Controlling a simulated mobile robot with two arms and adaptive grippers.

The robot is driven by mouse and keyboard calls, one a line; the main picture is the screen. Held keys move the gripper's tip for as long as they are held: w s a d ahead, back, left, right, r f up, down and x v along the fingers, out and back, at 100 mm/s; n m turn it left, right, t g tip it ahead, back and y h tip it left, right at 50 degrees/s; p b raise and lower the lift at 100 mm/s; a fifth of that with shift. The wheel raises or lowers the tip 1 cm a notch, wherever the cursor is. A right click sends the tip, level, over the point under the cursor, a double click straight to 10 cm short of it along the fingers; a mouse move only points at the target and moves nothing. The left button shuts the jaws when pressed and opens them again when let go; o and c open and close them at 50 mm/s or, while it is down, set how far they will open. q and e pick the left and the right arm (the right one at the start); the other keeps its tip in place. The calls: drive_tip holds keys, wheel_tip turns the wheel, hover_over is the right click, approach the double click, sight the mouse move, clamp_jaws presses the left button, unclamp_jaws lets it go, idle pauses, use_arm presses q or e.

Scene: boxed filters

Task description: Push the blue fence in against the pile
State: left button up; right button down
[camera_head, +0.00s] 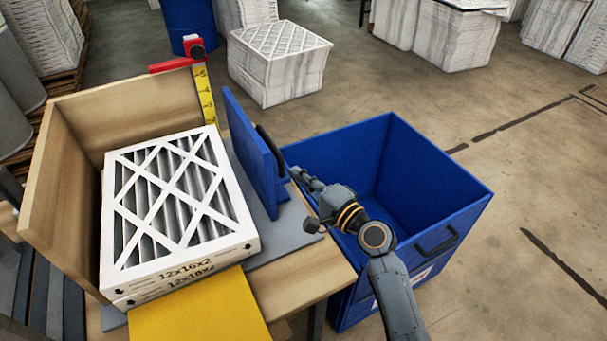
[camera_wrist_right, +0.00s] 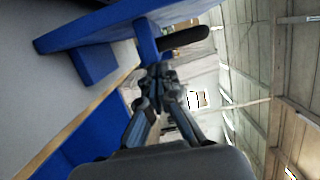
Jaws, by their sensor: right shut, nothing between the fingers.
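The blue fence (camera_head: 249,150) stands upright on the grey board, to the right of the pile, with a dark handle (camera_head: 271,149) on its right side. The pile of white-framed filters (camera_head: 180,200) sits in the wooden corner, with a gap of grey board between it and the fence. My right gripper (camera_head: 296,173) is shut and empty, just right of the fence near the handle. In the right wrist view the gripper (camera_wrist_right: 158,75) is close to the fence (camera_wrist_right: 110,25) and its handle (camera_wrist_right: 184,38); contact cannot be told. My left gripper is not in view.
A blue bin (camera_head: 440,180) stands right of the table, under my right arm. Wooden walls (camera_head: 130,115) close the pile's left and back. A yellow sheet (camera_head: 200,310) lies in front. A yellow rule with a red part (camera_head: 177,64) stands at the back.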

sight(268, 192)
drive_tip(key=s+a, duration=0.1)
drive_tip(key=a, duration=0.1)
drive_tip(key=s+a+p, duration=0.1)
drive_tip(key=a, duration=0.2)
drive_tip(key=s+a+p, duration=0.1)
drive_tip(key=a, duration=0.1)
drive_tip(key=shift+s+a, duration=0.1)
drive_tip(key=shift+a, duration=0.2)
